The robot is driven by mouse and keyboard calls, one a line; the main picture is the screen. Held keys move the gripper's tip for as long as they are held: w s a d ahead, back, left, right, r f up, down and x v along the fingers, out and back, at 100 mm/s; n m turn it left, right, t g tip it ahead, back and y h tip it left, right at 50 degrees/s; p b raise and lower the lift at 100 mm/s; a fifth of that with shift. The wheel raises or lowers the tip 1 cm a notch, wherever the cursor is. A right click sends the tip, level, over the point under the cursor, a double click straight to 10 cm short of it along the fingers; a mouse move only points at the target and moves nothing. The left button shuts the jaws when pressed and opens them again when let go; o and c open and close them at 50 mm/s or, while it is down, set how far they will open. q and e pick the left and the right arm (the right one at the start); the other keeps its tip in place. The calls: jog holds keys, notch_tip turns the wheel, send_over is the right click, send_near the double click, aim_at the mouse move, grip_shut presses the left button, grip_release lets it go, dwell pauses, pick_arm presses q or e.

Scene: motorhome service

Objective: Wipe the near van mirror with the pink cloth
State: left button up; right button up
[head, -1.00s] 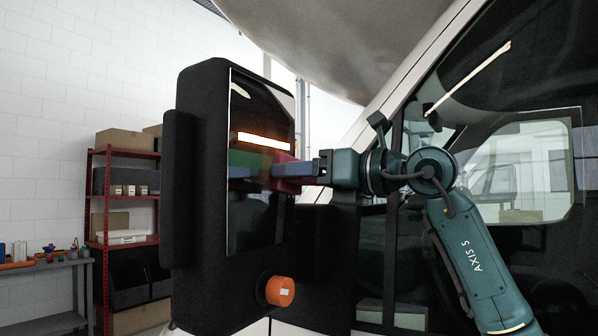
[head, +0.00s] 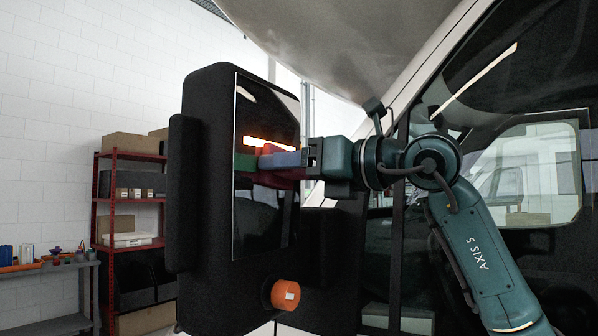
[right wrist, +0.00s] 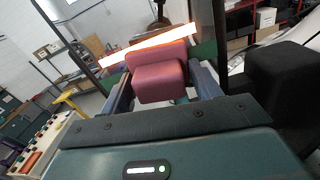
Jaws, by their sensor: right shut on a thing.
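The near van mirror has a tall black housing (head: 205,210) with an upright glass face (head: 262,215), seen at a steep angle in the head view. My right gripper (head: 277,160) reaches in from the right and is shut on the pink cloth (head: 290,174). The cloth, a folded pink pad, shows between the two fingers in the right wrist view (right wrist: 160,82). It is at the upper-middle part of the glass and its reflection meets it there; it looks to be touching, though the fingers partly hide the contact. My left gripper is out of view.
An orange round knob (head: 285,294) sticks out below the glass. The dark van door and window (head: 535,170) stand close behind my right arm. A red shelf rack (head: 108,215) and a grey bench (head: 50,268) are far back left.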

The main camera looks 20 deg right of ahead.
jog(key=shift+w+d+r+p, duration=0.2)
jog(key=shift+w+r+p, duration=0.05)
jog(key=shift+r+p, duration=0.5)
jog(key=shift+w+d+p, duration=0.3)
jog(key=shift+w+d, duration=0.15)
jog(key=shift+d, duration=0.1)
jog(key=shift+w+d, duration=0.7)
jog(key=shift+d, duration=0.15)
jog(key=shift+s, duration=0.1)
jog(key=shift+b+v, duration=0.95)
jog(key=shift+v, duration=2)
